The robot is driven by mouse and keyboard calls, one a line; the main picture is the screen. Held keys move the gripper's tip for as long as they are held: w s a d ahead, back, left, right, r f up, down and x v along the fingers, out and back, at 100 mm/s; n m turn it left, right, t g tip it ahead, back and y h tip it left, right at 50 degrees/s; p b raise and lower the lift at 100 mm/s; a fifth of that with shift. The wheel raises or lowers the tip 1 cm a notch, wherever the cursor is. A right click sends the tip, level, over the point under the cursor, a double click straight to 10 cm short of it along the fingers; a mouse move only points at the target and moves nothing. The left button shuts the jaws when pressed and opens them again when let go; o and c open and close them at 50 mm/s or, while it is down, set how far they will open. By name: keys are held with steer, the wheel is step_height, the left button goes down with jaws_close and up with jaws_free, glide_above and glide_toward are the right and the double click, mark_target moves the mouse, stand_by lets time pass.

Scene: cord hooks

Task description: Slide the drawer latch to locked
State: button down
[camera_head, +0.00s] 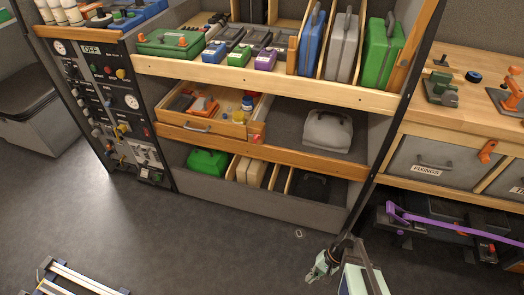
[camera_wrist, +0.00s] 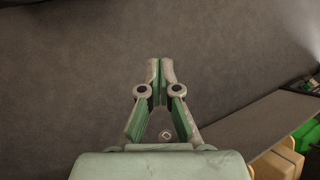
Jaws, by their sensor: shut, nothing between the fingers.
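A wooden drawer (camera_head: 200,129) with a metal handle sits in the middle shelf bay and holds orange and other tools. A small red piece (camera_head: 256,139) shows at the right end of its front; it may be the latch, but its position is too small to read. An orange fitting (camera_head: 487,151) is on the grey drawer front marked FIXINGS (camera_head: 430,160); I cannot tell whether it is a latch. My gripper (camera_head: 316,274) is low over the floor, in front of the shelves and well apart from both drawers. In the wrist view my gripper (camera_wrist: 160,64) is shut and empty.
A small pale ring-like item (camera_head: 299,234) lies on the floor near my gripper. A grey case (camera_head: 328,130) stands right of the wooden drawer. A dark upright post (camera_head: 376,155) separates the shelves from the workbench. A purple strap (camera_head: 440,218) crosses dark cases below the bench. Open floor lies left.

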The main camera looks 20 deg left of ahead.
steer(key=w+a+r+t+y+b, duration=0.2)
steer(key=w+a+y+b, duration=0.35)
steer(key=w, duration=1.05)
steer(key=n+t+y+b, duration=0.2)
steer(key=t+y+b, duration=0.1)
steer(key=y+b, duration=0.6)
glide_toward(257, 140)
steer(key=a+h+b, duration=0.1)
steer(key=a+b, duration=0.3)
steer(key=a, duration=0.3)
steer(key=shift+r+m, duration=0.3)
steer(key=shift+r, duration=0.1)
steer(key=shift+a, duration=1.5)
